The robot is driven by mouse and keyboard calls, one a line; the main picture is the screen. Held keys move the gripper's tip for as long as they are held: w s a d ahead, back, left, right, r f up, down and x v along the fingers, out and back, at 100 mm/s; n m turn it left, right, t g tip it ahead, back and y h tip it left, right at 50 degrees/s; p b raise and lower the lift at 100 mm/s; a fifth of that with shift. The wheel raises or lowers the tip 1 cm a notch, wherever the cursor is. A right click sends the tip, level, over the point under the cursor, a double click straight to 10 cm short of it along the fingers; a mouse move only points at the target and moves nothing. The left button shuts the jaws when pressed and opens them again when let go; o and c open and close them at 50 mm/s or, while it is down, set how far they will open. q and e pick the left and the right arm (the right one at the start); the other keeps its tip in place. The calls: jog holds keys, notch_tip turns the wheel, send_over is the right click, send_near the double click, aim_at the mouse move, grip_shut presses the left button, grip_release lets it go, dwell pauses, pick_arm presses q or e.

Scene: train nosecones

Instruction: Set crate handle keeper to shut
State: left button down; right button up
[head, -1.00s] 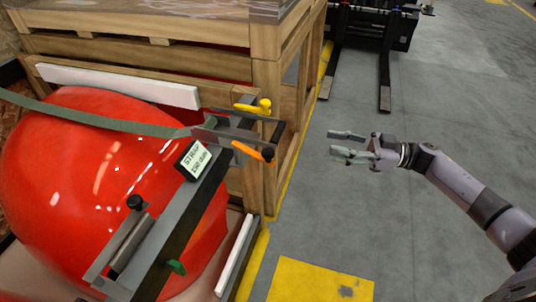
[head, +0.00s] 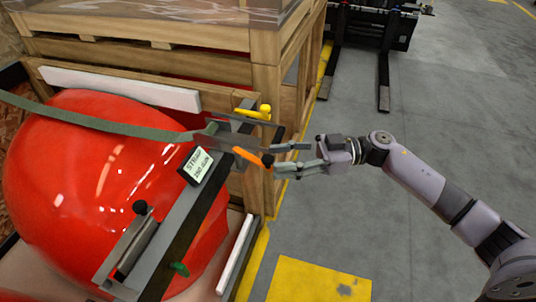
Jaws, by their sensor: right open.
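A dark metal frame with a strap device (head: 222,138) sits at the front of a red nosecone (head: 75,190) in the wooden crate. An orange lever (head: 246,155) with a black knob (head: 267,160) sticks out from its right end, angled slightly down to the right. A yellow handle (head: 252,112) lies behind it. I cannot tell from labels which part is the handle keeper. My right gripper (head: 277,159) is open, pointing left, with its fingertips close beside the black knob; contact is unclear. My left gripper is out of view.
A label reading STRAP (head: 197,166) stands on the frame. A black-knobbed slide (head: 135,235) and a green tab (head: 179,268) sit lower down. A green strap (head: 85,118) crosses the nosecone. Forklift forks (head: 383,80) are behind. The grey floor (head: 400,260) at right is clear.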

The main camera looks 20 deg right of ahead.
aim_at(268, 157)
jog(key=shift+w+a, duration=0.15)
jog(key=shift+a, duration=0.75)
jog(key=shift+w+a, duration=0.1)
jog(key=shift+a, duration=0.75)
jog(key=shift+c, duration=0.6)
grip_shut()
